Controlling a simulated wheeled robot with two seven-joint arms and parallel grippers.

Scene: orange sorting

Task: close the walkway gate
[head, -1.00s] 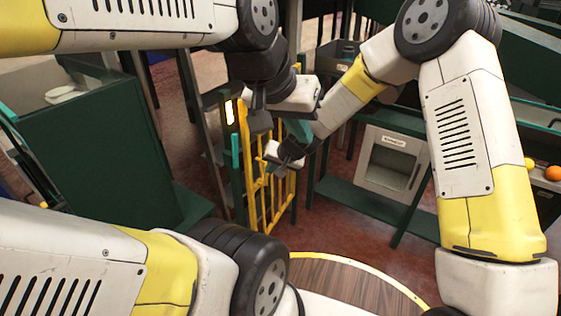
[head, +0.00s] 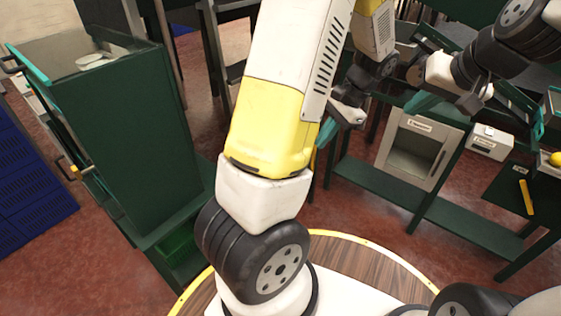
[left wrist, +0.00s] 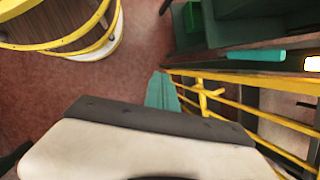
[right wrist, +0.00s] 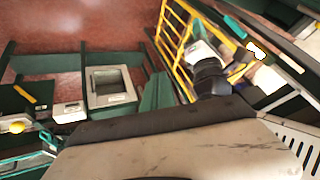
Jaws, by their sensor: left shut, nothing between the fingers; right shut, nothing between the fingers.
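The yellow barred walkway gate (left wrist: 240,115) runs across the right of the left wrist view. It also shows at the top of the right wrist view (right wrist: 177,48); in the head view my left arm hides it. A teal piece (left wrist: 255,56) sits on the dark green frame beside the gate. My left gripper (head: 326,132) is shut and empty; its teal fingers (left wrist: 162,92) are close to one end of the gate's top bar. I cannot tell if they touch. My right gripper (head: 425,104) is shut and empty, apart from the gate, before the workbench.
A green cabinet (head: 125,145) stands at left, near blue crates (head: 35,185). A bench with a grey oven-like box (head: 418,150) and a small white device (head: 490,142) is at right. Red floor (head: 370,225) is free between them.

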